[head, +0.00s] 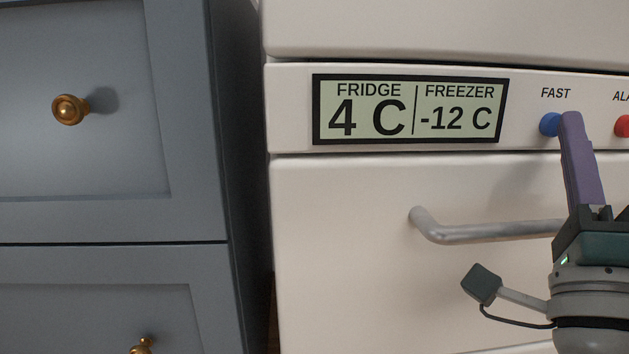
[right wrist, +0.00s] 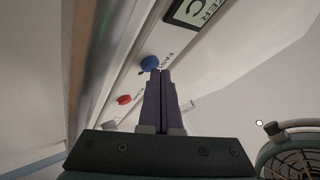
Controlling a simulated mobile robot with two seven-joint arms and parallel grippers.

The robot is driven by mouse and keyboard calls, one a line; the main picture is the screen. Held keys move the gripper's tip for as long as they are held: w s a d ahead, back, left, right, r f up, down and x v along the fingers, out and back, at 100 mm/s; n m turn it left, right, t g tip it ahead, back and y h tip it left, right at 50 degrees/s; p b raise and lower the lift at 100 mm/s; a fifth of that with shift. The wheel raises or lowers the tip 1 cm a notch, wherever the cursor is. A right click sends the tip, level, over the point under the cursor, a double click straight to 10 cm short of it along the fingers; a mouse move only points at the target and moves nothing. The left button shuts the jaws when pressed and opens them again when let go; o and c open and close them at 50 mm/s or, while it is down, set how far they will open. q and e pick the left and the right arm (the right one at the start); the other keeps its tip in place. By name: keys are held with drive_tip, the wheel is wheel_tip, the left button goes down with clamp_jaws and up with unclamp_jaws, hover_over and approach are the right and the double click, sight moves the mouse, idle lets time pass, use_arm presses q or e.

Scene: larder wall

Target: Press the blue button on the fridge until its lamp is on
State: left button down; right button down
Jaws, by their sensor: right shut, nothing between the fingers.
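The blue button (head: 548,124) sits on the white fridge panel under the word FAST, right of the display. It also shows in the right wrist view (right wrist: 149,62), just beyond the fingertips. My right gripper (head: 571,117) is shut and empty, its purple fingers pointing at the panel. In the head view its tips overlap the right side of the button; I cannot tell whether they touch it. In the right wrist view the tips (right wrist: 160,73) end close to the button, slightly to its right. I cannot make out a lit lamp. My left gripper is not in view.
A red button (head: 622,126) sits on the panel to the right. The display (head: 415,110) reads fridge 4 C, freezer -12 C. A grey bar handle (head: 470,233) projects below the panel, close to my right gripper. Blue-grey drawers (head: 110,215) with brass knobs stand left.

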drive_tip(key=shift+w+h, duration=0.15)
drive_tip(key=shift+h, duration=0.15)
idle(0.5)
drive_tip(key=shift+s+p, duration=0.3)
drive_tip(key=shift+s, duration=0.25)
drive_tip(key=shift+s, duration=0.1)
drive_tip(key=shift+s+r+p, duration=0.1)
drive_tip(key=shift+s+p, duration=0.15)
drive_tip(key=shift+p, duration=0.1)
drive_tip(key=s, duration=0.1)
drive_tip(key=s+p, duration=0.1)
drive_tip(key=s, duration=0.1)
drive_tip(key=s+p, duration=0.1)
drive_tip(key=s, duration=0.1)
drive_tip(key=shift+s+d, duration=0.15)
drive_tip(key=shift+d, duration=0.1)
